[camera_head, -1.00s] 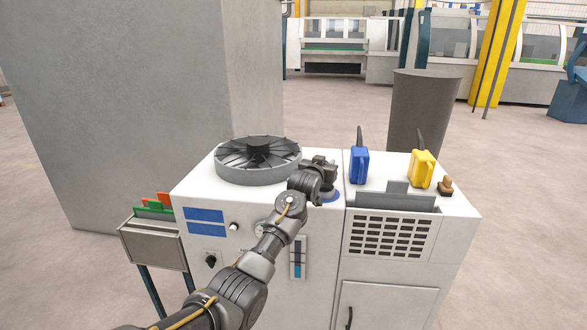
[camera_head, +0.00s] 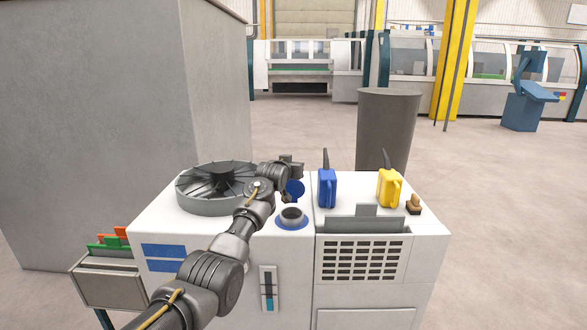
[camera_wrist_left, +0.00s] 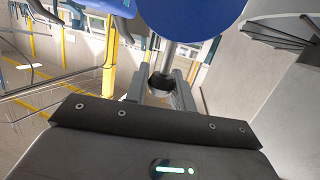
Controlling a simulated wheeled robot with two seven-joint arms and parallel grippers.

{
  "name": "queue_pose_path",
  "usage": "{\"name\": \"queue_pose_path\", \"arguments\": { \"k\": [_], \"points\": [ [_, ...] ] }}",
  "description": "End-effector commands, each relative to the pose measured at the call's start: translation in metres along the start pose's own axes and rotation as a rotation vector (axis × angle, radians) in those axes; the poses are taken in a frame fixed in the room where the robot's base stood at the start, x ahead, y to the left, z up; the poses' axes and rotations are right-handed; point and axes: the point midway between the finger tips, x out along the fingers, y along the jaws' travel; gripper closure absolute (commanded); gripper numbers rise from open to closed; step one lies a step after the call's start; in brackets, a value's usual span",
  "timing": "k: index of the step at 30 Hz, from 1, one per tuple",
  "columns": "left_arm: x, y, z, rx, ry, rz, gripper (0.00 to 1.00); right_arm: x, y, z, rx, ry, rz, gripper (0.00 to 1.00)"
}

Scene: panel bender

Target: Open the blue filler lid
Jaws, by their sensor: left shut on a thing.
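The blue filler lid (camera_head: 295,188) stands raised behind the round filler neck (camera_head: 292,216), whose dark opening shows with a blue ring around it. The lid's blue disc also fills the top of the left wrist view (camera_wrist_left: 190,16). My left gripper (camera_head: 293,166) is at the lid's upper edge. In the left wrist view my left gripper (camera_wrist_left: 167,88) is shut on a dark knob on a grey stem that leads to the lid. My right gripper is not in view.
A blue jug (camera_head: 327,188) and a yellow jug (camera_head: 389,188) stand on the white cabinet (camera_head: 225,228) to the right. A small brown-handled object (camera_head: 414,205) lies beside them. A round black fan (camera_head: 208,192) is left of the filler, close to my arm.

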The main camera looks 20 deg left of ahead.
Motion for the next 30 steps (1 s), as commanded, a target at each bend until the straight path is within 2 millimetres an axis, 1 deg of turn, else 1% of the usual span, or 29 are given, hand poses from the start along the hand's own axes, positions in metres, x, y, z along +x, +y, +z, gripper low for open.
{"name": "queue_pose_path", "arguments": {
  "k": [15,16,20,21,30],
  "points": [
    [-0.0002,-0.0042,0.0016,0.0,-0.002,-0.004,1.0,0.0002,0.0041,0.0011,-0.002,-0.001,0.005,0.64],
    [-0.0001,-0.0042,0.0017,0.0,-0.002,-0.004,0.74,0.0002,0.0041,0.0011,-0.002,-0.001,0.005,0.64],
    [0.0,-0.0037,0.0016,0.0,-0.002,-0.003,0.57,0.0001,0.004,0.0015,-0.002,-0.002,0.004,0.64],
    [0.0,-0.0033,0.0015,0.0,-0.002,-0.003,0.55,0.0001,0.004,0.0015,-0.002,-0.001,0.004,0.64],
    [-0.0002,-0.0006,0.0012,0.001,-0.001,0.0,0.55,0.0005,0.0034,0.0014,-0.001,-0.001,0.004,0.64]
  ]
}}
